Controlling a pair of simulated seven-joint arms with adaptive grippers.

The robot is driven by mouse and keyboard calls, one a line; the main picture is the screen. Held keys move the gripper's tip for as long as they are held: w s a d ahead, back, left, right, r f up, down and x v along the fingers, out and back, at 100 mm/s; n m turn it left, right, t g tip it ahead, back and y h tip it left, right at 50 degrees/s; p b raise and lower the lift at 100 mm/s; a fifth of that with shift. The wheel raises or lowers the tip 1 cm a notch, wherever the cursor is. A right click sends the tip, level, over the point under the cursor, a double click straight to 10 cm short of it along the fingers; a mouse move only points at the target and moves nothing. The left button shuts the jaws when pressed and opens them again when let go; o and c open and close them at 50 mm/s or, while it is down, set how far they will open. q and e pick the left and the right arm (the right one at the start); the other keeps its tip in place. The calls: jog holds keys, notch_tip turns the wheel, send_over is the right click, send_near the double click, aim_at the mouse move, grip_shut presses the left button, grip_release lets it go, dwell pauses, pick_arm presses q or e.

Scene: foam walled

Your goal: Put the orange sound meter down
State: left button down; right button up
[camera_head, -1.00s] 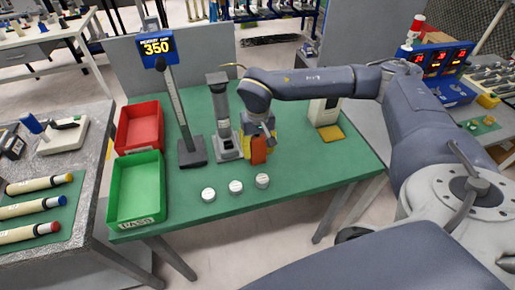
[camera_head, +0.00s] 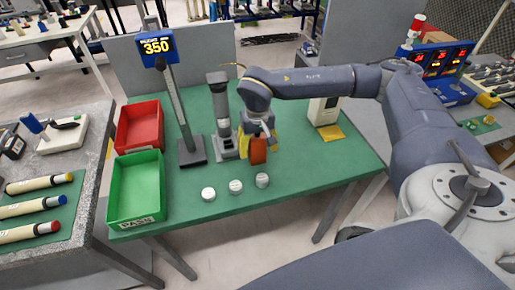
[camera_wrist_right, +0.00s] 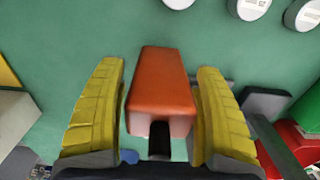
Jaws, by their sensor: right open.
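The orange sound meter (camera_head: 258,151) stands on the green tabletop (camera_head: 310,170), behind the row of white round pieces. My right gripper (camera_head: 259,147) is around it, pointing down. In the right wrist view the orange sound meter (camera_wrist_right: 161,90) sits between the two yellow fingers of my right gripper (camera_wrist_right: 162,110). The fingers are open, with a gap on each side of it. Part of the meter is hidden by the gripper in the head view. My left gripper does not show.
Several white round pieces (camera_head: 235,187) lie in front of the meter. A grey post stand (camera_head: 221,118) is close on its left. Red (camera_head: 139,127) and green (camera_head: 137,187) bins stand at the left. A white device (camera_head: 323,111) stands at the back right. The front right tabletop is clear.

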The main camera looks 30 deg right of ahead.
notch_tip(320, 180, up, 11)
jog(key=shift+f, duration=0.15)
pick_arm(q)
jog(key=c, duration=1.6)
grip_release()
pick_arm(e)
jog(key=shift+r, duration=0.45)
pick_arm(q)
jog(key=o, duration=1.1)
